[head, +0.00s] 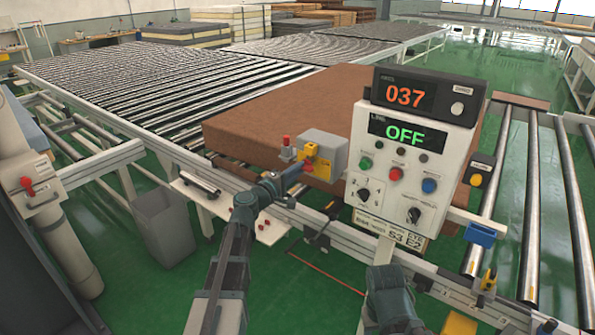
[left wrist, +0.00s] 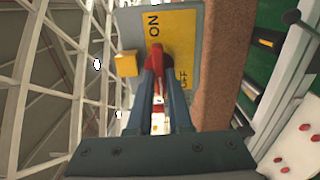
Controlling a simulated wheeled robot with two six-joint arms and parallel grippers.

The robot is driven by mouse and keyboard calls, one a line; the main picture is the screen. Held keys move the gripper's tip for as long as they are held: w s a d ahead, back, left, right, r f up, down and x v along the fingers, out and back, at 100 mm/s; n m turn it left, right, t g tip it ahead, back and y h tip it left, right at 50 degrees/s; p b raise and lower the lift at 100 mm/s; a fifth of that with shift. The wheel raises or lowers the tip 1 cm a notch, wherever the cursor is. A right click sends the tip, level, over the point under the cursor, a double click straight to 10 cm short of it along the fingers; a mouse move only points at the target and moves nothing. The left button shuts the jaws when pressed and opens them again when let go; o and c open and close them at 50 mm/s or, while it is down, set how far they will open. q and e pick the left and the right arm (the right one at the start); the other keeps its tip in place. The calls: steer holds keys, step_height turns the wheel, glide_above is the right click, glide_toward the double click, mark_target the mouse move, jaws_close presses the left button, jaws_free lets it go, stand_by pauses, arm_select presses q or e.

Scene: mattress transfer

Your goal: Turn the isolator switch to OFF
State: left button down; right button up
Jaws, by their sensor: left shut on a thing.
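The isolator switch is a grey box (head: 325,142) with a yellow plate (head: 321,170) and a red handle (head: 308,164), at the near edge of the conveyor. In the left wrist view the yellow plate (left wrist: 181,38) carries the words ON and OFF, and the red handle (left wrist: 157,62) lies between my fingers. My left gripper (head: 297,172) is shut on the red handle, and its fingers also show in the left wrist view (left wrist: 158,100). The fingers hide part of the handle, so its exact setting is hard to tell. My right gripper is out of view.
A control panel (head: 432,160) stands right of the switch; its line display (head: 405,135) reads OFF in green and the upper display (head: 405,95) reads 037. A brown mattress (head: 262,122) lies on the rollers behind the switch. A grey bin (head: 163,228) stands at left.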

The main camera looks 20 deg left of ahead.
arm_select(q)
steer(key=c, duration=0.8)
jaws_free()
steer(key=shift+c, duration=0.2)
steer(key=v, duration=1.4)
steer(key=shift+w, duration=0.1)
steer(key=s+d+f+m+g+h, duration=0.1)
steer(key=s+d+f+m+g, duration=0.3)
steer(key=d, duration=0.4)
steer(key=s+d+f+m+g, duration=0.2)
steer(key=d+f+m+g, duration=0.2)
steer(key=d+f, duration=0.25)
steer(key=s+d+f+m+g+h, duration=0.1)
steer(key=s+d+f+m+g, duration=0.25)
steer(key=d, duration=0.55)
steer(key=s+f+m+g+y, duration=0.6)
steer(key=s+y, duration=0.3)
steer(key=s, duration=0.3)
steer(key=shift+a+f+y, duration=0.15)
steer(key=shift+f+y, duration=0.15)
steer(key=shift+f, duration=0.6)
